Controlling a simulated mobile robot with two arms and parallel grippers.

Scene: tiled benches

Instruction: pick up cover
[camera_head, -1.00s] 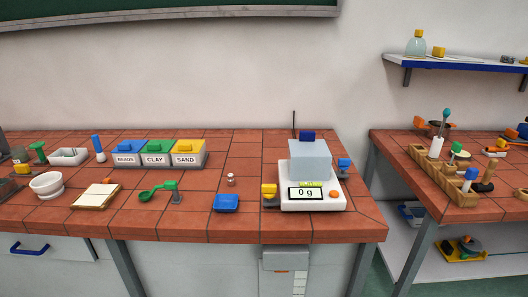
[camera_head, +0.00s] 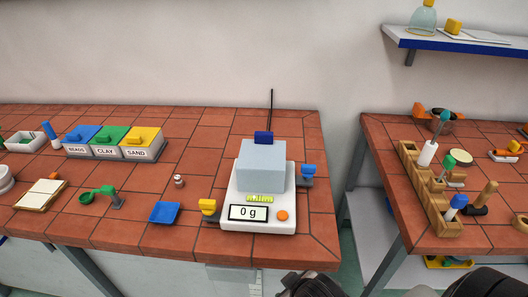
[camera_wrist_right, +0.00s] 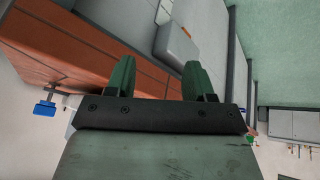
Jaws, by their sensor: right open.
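The cover is a pale blue-grey box (camera_head: 261,165) with a dark blue knob (camera_head: 263,138) on top. It stands upright on the white scale (camera_head: 257,222), whose display reads 0 g. My right gripper (camera_wrist_right: 158,72) shows in the right wrist view with its two green fingers apart and nothing between them. Dark parts of my right arm show at the bottom edge of the head view, in front of the bench and below the scale. The cover is not seen in the wrist view. My left gripper is not in view.
A yellow-topped piece (camera_head: 208,208) and a blue-topped piece (camera_head: 308,172) flank the scale. A thin black rod (camera_head: 271,108) rises behind it. A blue dish (camera_head: 164,212) lies to the left. A second bench with a wooden rack (camera_head: 418,180) stands right, across a gap.

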